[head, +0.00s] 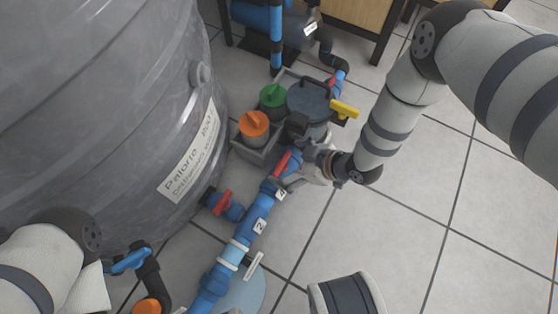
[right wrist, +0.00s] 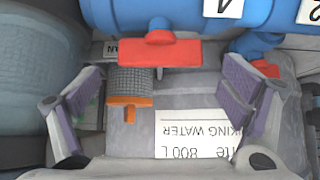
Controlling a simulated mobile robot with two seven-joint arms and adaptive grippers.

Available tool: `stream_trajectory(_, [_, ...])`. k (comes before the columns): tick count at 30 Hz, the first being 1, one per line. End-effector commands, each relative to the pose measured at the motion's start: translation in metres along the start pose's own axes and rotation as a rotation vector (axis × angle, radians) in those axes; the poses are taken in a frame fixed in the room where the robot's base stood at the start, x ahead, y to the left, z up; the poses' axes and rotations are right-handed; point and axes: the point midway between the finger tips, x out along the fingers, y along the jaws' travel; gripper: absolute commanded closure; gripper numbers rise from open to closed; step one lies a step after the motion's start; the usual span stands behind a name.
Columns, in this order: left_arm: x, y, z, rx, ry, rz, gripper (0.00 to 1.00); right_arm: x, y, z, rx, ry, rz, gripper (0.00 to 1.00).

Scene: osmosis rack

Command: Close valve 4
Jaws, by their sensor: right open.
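Valve 4 has a red handle (head: 283,163) on the blue pipe, near a white tag marked 4 (right wrist: 222,6). In the right wrist view the handle (right wrist: 150,54) is a red bar lying lengthwise along the pipe. My right gripper (head: 300,170) is at the pipe's right side, close to this handle. In the right wrist view its two purple-padded fingers (right wrist: 160,85) stand wide apart on either side of the handle, with nothing between them gripped. Contact with the handle cannot be told. My left gripper is not in view.
Another red handle (head: 221,202) sits on a branch beside the grey tank (head: 130,120). The pipe tag 2 (head: 260,226) is lower down. Green (head: 272,96) and orange (head: 254,125) capped canisters and a yellow handle (head: 344,109) are behind. The tiled floor at right is clear.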

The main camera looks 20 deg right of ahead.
Motion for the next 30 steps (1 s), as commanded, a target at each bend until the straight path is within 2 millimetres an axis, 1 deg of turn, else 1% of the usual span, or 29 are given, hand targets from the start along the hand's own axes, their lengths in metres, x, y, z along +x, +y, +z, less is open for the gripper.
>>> stream_trajectory(1, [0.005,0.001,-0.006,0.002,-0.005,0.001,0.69,0.013,-0.001,0.004,0.0,-0.002,-0.002,0.08])
stream_trajectory(3, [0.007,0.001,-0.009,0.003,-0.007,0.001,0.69,0.022,-0.001,0.003,0.001,-0.002,-0.002,0.08])
stream_trajectory(6, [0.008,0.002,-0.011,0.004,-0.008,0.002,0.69,0.03,0.0,0.002,0.001,-0.001,0.0,0.08])
stream_trajectory(14, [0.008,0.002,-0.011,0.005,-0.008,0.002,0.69,0.031,0.0,0.0,0.002,-0.002,0.0,0.08])
stream_trajectory(15, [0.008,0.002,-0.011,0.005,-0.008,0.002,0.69,0.031,0.0,0.0,0.002,-0.002,0.0,0.13])
stream_trajectory(17, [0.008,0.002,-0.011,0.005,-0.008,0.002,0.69,0.031,-0.001,0.0,0.002,-0.002,0.0,0.26])
stream_trajectory(18, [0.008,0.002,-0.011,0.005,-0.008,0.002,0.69,0.031,0.0,0.0,0.002,-0.002,0.0,0.36])
stream_trajectory(21, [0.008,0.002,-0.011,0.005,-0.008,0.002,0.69,0.031,0.0,0.0,0.002,-0.002,0.0,0.57])
stream_trajectory(30, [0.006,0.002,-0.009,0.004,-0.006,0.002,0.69,0.03,-0.001,0.0,0.02,-0.003,0.018,0.57])
